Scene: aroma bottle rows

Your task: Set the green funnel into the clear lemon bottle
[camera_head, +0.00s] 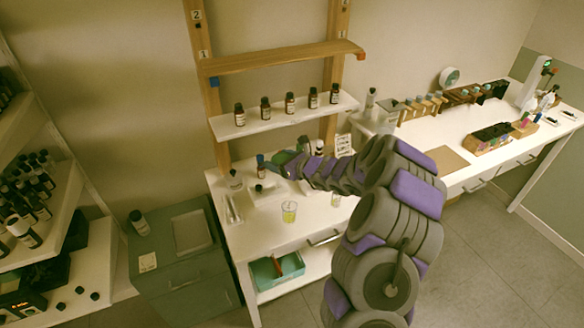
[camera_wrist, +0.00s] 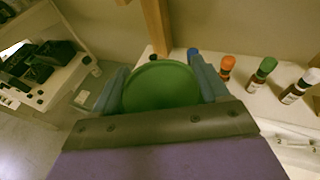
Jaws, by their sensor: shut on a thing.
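My gripper (camera_head: 284,160) reaches over the white workbench, below the wall shelf. In the wrist view my gripper (camera_wrist: 162,88) is shut on the green funnel (camera_wrist: 160,86), with one finger on each side of its round rim. The funnel's lower part is hidden. In the head view the funnel is too small and covered to tell clearly. I cannot tell which bottle is the clear lemon bottle.
Several dark bottles stand on the wall shelf (camera_head: 284,117). A grey cabinet (camera_head: 180,285) stands left.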

